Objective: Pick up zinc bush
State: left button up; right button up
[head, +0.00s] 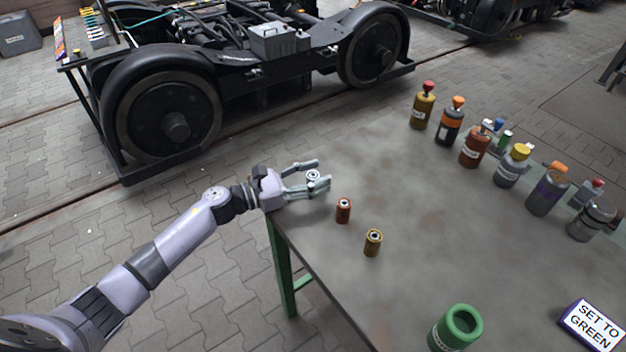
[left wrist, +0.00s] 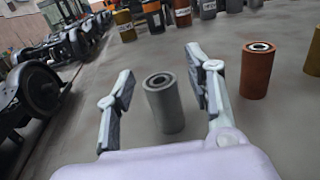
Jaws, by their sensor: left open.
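The zinc bush is a small grey hollow cylinder (left wrist: 166,104), standing upright on the table. In the left wrist view it stands between the two fingers of my open left gripper (left wrist: 161,88), with a gap to each finger. In the head view the bush (head: 313,175) shows between the fingertips of my left gripper (head: 314,174) at the table's far left corner, its lower part hidden by a finger. My right gripper is in neither view.
A copper-coloured bush (head: 343,211) and a brass-coloured bush (head: 373,242) stand to the right. A green cup (head: 457,328) and a "SET TO GREEN" sign (head: 593,327) are near the front. Several bottles, one with a red cap (head: 423,106), line the back edge. The table middle (head: 450,220) is clear.

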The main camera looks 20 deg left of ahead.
pick_arm(q)
jog(key=shift+c, duration=0.4)
grip_shut()
